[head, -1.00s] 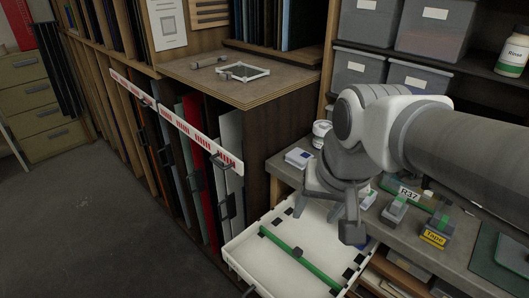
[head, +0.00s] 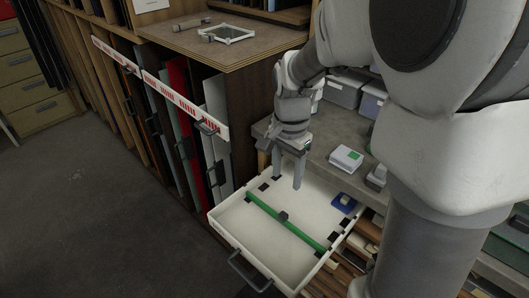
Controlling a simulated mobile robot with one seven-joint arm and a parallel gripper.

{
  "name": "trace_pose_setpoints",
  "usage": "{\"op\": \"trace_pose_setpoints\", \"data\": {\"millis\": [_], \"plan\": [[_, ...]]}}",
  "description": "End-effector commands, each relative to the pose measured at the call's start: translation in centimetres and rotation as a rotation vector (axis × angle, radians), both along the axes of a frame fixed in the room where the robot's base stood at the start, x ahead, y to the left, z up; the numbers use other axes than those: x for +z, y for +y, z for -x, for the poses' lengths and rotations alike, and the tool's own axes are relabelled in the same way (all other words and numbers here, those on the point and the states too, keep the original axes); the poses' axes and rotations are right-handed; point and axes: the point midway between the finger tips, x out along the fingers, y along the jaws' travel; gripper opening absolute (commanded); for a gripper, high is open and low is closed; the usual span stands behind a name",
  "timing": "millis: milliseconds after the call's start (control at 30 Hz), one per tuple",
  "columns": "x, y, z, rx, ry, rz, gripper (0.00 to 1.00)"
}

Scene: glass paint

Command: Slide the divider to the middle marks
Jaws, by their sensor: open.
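The green divider (head: 300,234) lies across the white open drawer (head: 222,211), running from its left side to its right side, with a small dark grip block (head: 283,216) near its middle. Black marks show along the left side of the drawer (head: 263,187) and along the right side (head: 331,236). The divider sits nearer the drawer's front handle than several of these marks. My gripper (head: 288,181) points down over the back part of the drawer, behind the divider. Its two fingers are apart with nothing between them, and do not touch the divider.
A blue object with a pale top (head: 343,203) lies in the drawer's back right corner. The drawer handle (head: 249,272) sticks out in front. A rack of upright panels (head: 181,105) stands left.

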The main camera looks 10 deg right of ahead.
Motion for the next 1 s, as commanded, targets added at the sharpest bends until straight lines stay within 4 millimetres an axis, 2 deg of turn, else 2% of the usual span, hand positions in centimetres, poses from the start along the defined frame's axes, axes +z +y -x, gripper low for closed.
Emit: {"op": "trace_pose_setpoints", "data": {"millis": [33, 100, 500, 700, 1000], "plan": [[-1.4, 0.0, 0.1, 0.0, 0.005, 0.0, 0.6], [-3.0, 0.0, 0.1, 0.001, 0.006, 0.001, 0.6], [-11.4, 0.0, 0.1, 0.002, 0.003, 0.0, 0.6], [-13.7, 0.0, 0.1, 0.001, 0.001, -0.001, 0.6], [-14.3, 0.0, 0.0, 0.002, -0.002, -0.001, 0.6]]}}
